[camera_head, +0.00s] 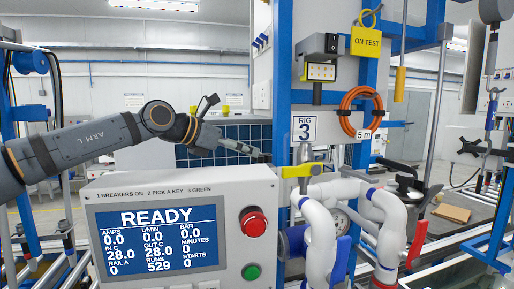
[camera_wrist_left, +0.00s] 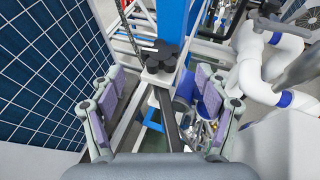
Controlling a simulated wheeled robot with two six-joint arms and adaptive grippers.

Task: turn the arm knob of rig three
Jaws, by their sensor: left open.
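A black lobed knob (camera_wrist_left: 160,57) shows in the left wrist view on a grey bar, just ahead of my left gripper (camera_wrist_left: 161,85) and roughly centred between its fingers. The fingers, with purple pads, are spread apart and nothing is between them. In the head view my left gripper (camera_head: 250,151) reaches right toward the blue post under the RIG 3 sign (camera_head: 305,128). I cannot make out that knob clearly in the head view. My right gripper is not in view.
A control panel (camera_head: 180,183) reading READY, with a red button (camera_head: 253,221) and a green button (camera_head: 251,272), stands below my left arm. White pipes (camera_head: 320,225) with a yellow lever (camera_head: 300,170) are right of the gripper. A dark blue gridded panel (camera_wrist_left: 45,65) lies close at left.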

